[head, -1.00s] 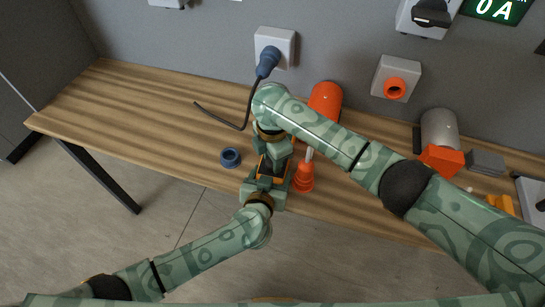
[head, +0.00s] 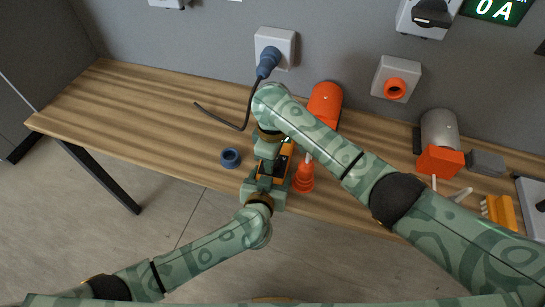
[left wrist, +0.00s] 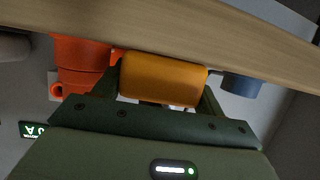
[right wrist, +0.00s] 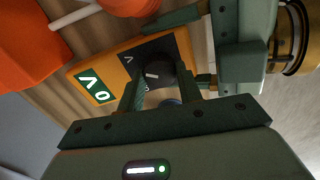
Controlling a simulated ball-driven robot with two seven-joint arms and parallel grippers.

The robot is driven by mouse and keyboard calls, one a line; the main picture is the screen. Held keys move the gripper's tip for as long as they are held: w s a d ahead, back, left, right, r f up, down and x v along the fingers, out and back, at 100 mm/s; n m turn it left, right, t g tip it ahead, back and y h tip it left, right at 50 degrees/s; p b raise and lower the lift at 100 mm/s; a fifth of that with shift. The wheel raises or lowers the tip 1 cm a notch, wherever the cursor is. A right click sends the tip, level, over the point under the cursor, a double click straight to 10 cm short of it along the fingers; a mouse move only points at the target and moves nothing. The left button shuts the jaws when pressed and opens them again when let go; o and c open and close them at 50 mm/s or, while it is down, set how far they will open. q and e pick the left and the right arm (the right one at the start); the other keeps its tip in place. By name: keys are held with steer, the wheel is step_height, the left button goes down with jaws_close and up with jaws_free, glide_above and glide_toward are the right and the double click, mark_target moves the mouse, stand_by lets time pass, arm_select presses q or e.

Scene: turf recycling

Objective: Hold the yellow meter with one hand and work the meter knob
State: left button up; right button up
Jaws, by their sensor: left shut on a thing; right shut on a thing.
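The yellow meter (head: 285,164) is above the table's front part, mostly covered by my grippers in the head view. My left gripper (head: 265,183) is shut on its body, which shows as an orange-yellow block (left wrist: 160,80) between the fingers in the left wrist view. In the right wrist view, the meter's face has a green display (right wrist: 96,86) showing 0 and V, and a round dark meter knob (right wrist: 158,71) with a white mark. My right gripper (right wrist: 158,82) is shut on that knob, a finger on each side. The right arm crosses above the meter in the head view.
A blue ring (head: 230,158) and an orange plug-like part (head: 304,178) are close beside the grippers. An orange cylinder (head: 325,103) is behind. A blue plug (head: 267,64) with a black cable sits in a wall socket. A grey motor-like cylinder (head: 440,130) stands right. The table's left is clear.

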arm_select(q)
steer(key=shift+a+f, duration=0.1)
steer(key=shift+f, duration=0.15)
arm_select(e)
steer(key=shift+m, duration=0.6)
steer(key=o, duration=1)
step_height(320, 180, up, 12)
